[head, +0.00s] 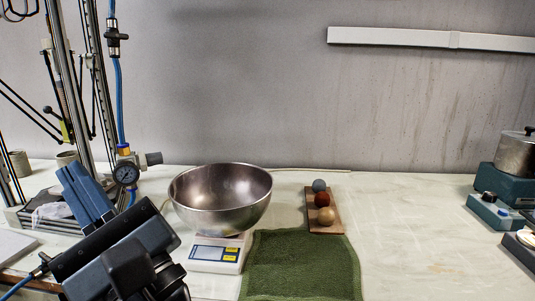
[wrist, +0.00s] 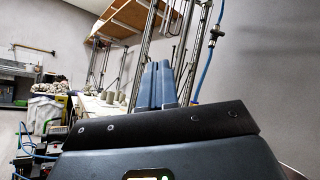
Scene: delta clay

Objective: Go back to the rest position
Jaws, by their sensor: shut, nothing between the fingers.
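My gripper (head: 83,193) is at the left of the head view, raised in front of the metal frame. Its two blue fingers lie together with nothing between them. In the wrist view my gripper (wrist: 156,84) points toward the metal frame, and the dark gripper body fills the lower part. The gripper is apart from the bowl and from the things on the table.
A steel bowl (head: 220,200) sits on a white scale (head: 218,254). A green cloth (head: 300,265) lies beside it. A wooden board (head: 326,222) holds three balls (head: 325,215). A pot (head: 516,154) stands far right. The table right of the cloth is clear.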

